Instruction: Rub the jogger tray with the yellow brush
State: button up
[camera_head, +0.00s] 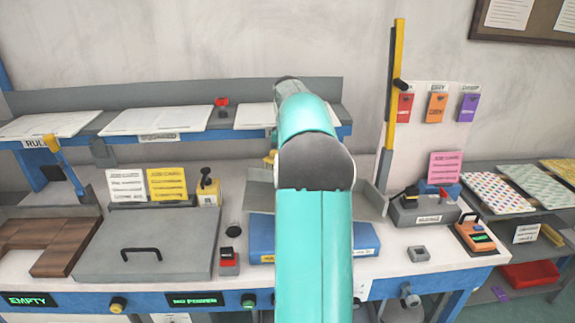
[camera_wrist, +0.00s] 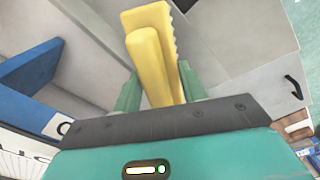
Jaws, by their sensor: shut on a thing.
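My gripper (camera_wrist: 158,95) is shut on the yellow brush (camera_wrist: 150,55), which stands out past the green fingers and has a wavy edge on one side. In the head view, my arm hides the gripper; a small yellow patch (camera_head: 269,157) beside the arm may be the brush. The jogger tray appears to be the grey open tray (camera_head: 259,190) above a blue base (camera_head: 262,238) in the middle of the bench. My arm covers its centre. Grey surfaces lie beyond the brush in the wrist view, but I cannot tell whether the brush touches the tray.
A grey lid with a black handle (camera_head: 160,230) lies left of the tray. A red-topped switch (camera_head: 228,260) stands between them. A yellow upright post (camera_head: 394,90) rises behind right. A grey device (camera_head: 425,210) and an orange device (camera_head: 473,234) sit at the right. A paper shelf (camera_head: 215,135) runs behind.

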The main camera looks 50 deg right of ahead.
jog(key=shift+r, duration=0.1)
jog(key=shift+d+r, duration=0.2)
jog(key=shift+r, duration=0.5)
jog(key=shift+d+r, duration=0.2)
jog(key=shift+r, duration=0.45)
jog(key=shift+a, duration=0.1)
